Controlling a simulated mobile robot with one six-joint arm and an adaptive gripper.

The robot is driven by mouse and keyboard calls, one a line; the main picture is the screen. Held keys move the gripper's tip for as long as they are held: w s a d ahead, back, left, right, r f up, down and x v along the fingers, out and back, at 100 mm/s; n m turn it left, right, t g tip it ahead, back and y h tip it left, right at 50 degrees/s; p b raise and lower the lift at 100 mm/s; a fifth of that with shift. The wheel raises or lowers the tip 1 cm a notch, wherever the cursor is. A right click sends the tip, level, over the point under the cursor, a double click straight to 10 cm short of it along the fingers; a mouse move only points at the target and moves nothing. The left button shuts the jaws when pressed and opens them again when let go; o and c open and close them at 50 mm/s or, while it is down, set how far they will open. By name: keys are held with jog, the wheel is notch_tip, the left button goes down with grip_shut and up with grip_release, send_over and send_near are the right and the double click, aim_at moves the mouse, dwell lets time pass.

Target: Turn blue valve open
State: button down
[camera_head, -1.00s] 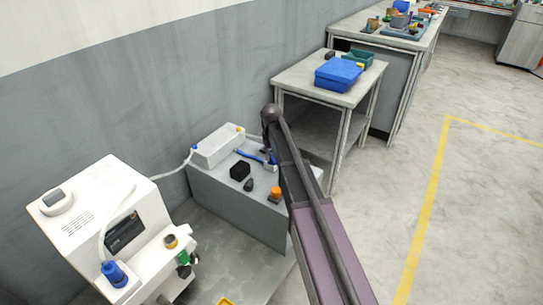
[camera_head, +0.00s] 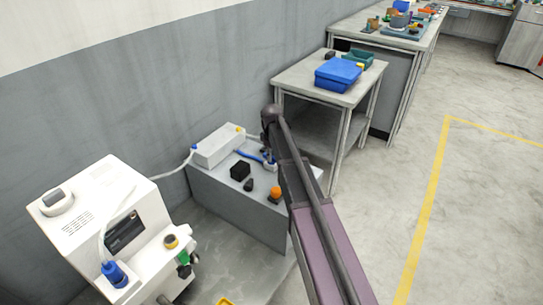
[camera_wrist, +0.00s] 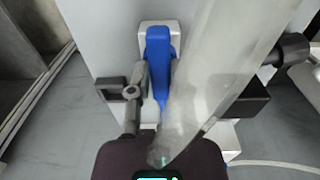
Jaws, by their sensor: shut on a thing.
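The blue valve handle (camera_wrist: 158,60) stands upright in the wrist view, in front of a pale block. My gripper (camera_wrist: 192,92) reaches around it, with one finger at the handle's left edge and the other to the right. It is shut on the handle. A wide, blurred grey tube crosses close to the camera and hides the space between the handle and the right finger.
A white box (camera_head: 219,146), a black cube (camera_head: 240,170) and an orange knob (camera_head: 274,192) are on the low grey bench (camera_head: 235,205). A white machine (camera_head: 105,225) stands at left. A table with a blue case (camera_head: 338,74) stands behind my arm. The right floor is clear.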

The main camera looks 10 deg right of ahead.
jog(key=c, duration=0.6)
grip_release()
jog(key=shift+o, duration=0.2)
jog(key=shift+m, duration=0.4)
